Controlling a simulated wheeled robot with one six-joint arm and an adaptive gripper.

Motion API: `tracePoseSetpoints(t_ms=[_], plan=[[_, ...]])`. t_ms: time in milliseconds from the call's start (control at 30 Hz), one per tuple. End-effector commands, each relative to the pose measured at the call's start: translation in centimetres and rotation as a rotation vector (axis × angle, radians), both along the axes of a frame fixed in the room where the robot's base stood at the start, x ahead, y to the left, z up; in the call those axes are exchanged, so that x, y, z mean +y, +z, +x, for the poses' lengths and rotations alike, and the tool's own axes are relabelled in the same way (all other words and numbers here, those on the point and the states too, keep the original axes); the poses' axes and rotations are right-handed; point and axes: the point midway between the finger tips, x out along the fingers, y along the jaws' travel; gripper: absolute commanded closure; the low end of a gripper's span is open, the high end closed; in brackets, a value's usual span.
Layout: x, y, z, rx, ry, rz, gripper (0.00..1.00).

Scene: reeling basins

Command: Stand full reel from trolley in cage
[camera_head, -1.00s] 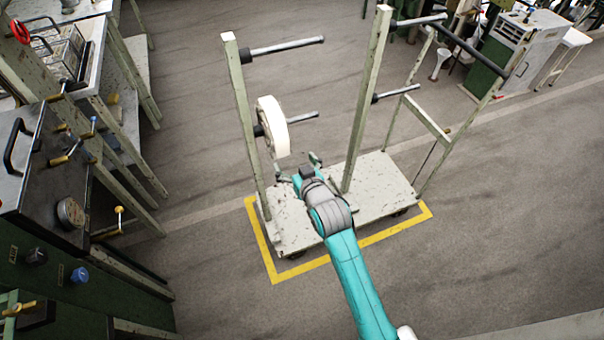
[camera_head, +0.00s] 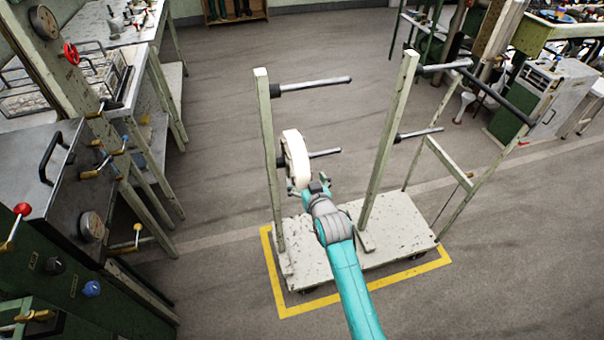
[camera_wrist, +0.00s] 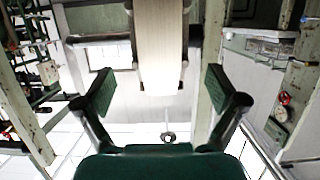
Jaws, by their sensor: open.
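The full reel (camera_head: 295,157) is a cream-white wound disc hanging on a lower peg of the trolley (camera_head: 388,252), a pale chipped-paint frame on a flat base. My gripper (camera_head: 311,190) is at the reel's lower edge in the head view. In the wrist view the reel (camera_wrist: 160,45) is centred ahead, and the open fingers (camera_wrist: 160,92) stand either side of its near end, apart from it. Nothing is held. I cannot make out a cage for certain.
Bare pegs (camera_head: 315,85) stick out from the trolley posts. Yellow floor tape (camera_head: 300,309) borders the trolley. Machines with valves and a gauge (camera_head: 91,227) stand at left, and a green-and-white cabinet (camera_head: 545,95) at back right. The floor between is clear.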

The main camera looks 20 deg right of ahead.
Motion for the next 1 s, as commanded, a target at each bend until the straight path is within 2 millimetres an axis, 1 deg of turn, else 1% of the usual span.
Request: tracePoseSetpoints(t_ms=[200,400,600,900,967,1000], plan=[[0.0,-0.7,2.1,0.001,0.000,0.000,0.05],[0.0,-1.1,3.6,0.000,0.000,0.000,0.05],[0.0,-1.3,4.2,0.000,0.000,0.000,0.05],[0.0,-1.4,4.3,0.000,0.000,0.000,0.05],[0.0,-1.4,4.3,0.000,0.000,0.000,0.20],[0.0,-1.3,4.3,0.000,0.000,0.000,0.30]])
